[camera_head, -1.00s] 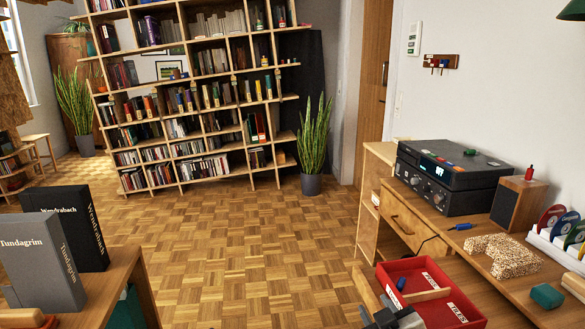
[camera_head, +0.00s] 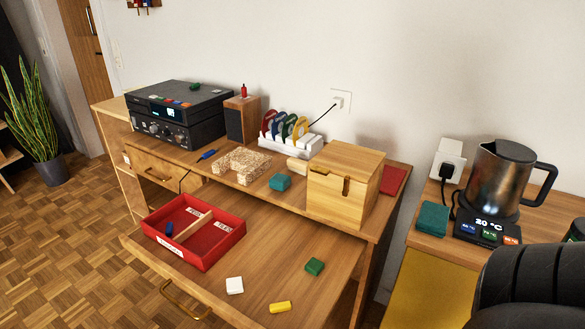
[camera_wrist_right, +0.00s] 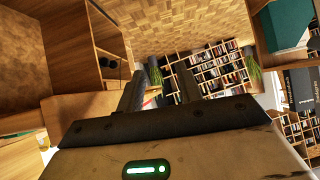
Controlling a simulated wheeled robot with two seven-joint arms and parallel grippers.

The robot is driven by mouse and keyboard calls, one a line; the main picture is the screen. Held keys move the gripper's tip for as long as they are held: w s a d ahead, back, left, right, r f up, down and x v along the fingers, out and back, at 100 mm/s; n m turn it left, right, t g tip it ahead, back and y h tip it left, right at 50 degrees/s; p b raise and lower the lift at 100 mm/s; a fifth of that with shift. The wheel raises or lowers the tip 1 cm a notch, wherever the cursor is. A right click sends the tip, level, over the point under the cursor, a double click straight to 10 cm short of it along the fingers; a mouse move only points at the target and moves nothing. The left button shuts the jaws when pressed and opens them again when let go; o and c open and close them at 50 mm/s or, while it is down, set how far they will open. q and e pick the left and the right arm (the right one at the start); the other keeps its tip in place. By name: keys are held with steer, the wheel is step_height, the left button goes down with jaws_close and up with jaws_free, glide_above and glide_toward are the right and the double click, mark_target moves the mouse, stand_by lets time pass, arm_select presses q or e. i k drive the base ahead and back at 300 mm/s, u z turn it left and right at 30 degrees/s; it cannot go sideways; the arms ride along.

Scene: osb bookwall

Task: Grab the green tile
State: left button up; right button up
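The green tile (camera_head: 314,266) lies flat on the pulled-out wooden board (camera_head: 265,277) of the desk, toward its right side. A white tile (camera_head: 235,285) and a yellow tile (camera_head: 280,307) lie near it, apart from it. My right gripper (camera_wrist_right: 160,88) shows in the right wrist view with its two dark fingers apart and nothing seen between them. That view looks across the floor to a bookshelf; the green tile is not seen there. My left gripper is in neither current view.
A red divided tray (camera_head: 207,258) with a blue piece (camera_head: 168,229) stands left on the board. Behind are a teal block (camera_head: 280,183), a speckled block (camera_head: 240,166) and a wooden box (camera_head: 345,184). A kettle (camera_head: 500,182) stands right. A large black shape (camera_head: 530,290) fills the lower right corner.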

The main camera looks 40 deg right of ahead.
mark_target(314, 266)
steer(key=k, duration=1.3)
steer(key=z, duration=0.6)
steer(key=i, duration=0.9)
